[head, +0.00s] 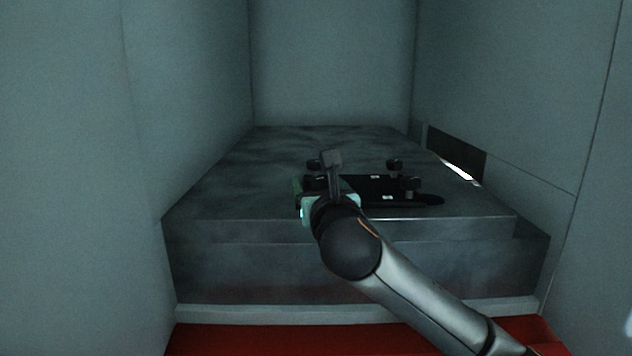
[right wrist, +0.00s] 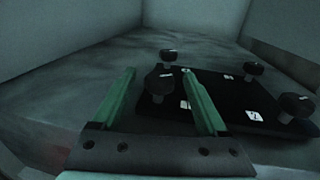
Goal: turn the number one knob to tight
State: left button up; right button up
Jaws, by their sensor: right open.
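A black plate (head: 372,188) lies on the grey block and carries several black knobs. In the right wrist view, the near left knob (right wrist: 159,83) appears between the fingers (right wrist: 159,75), with no contact visible. The far left knob (right wrist: 168,55) stands beyond it. White labels mark the plate (right wrist: 215,95), but I cannot read which is number one. My left gripper is out of view.
The plate rests on a wide grey block (head: 240,190) inside a recess with pale walls on the left, back and right. A dark slot (head: 452,150) opens in the right wall. The block's top left of the plate is clear. A red surface (head: 280,340) lies in front.

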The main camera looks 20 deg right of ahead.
jog(key=shift+w+d, duration=0.1)
jog(key=shift+w, duration=0.6)
grip_shut()
